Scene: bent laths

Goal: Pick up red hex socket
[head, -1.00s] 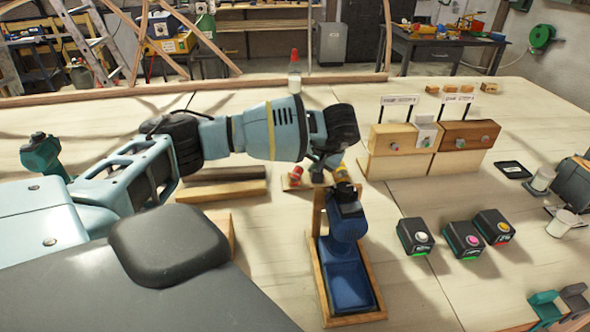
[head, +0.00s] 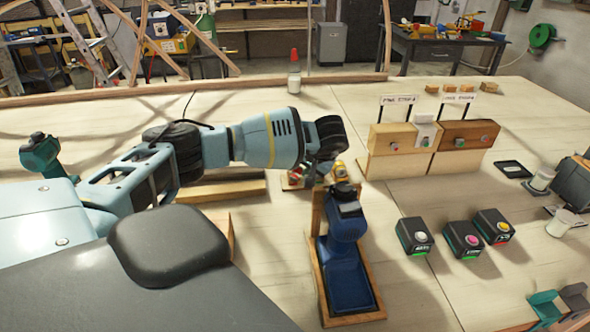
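A small wooden stand (head: 287,185) with red pieces sits mid-bench behind the blue drill. One red piece, seemingly a socket (head: 293,178), shows just left of my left gripper's fingers; it is too small to tell whether it is hexagonal. A yellow piece (head: 341,168) shows right of the fingers. My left gripper (head: 312,178) points down at this stand and hides part of it. The fingers are small and dark, so I cannot tell whether they are open or touch a red piece. My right gripper is not in view.
A blue drill (head: 343,250) stands in a wooden tray (head: 323,290) right in front of the stand. Wooden laths (head: 222,188) lie to the left. Dark boxes with coloured buttons (head: 462,240) and wooden switch blocks (head: 400,140) stand to the right. A red-capped bottle (head: 294,75) stands behind.

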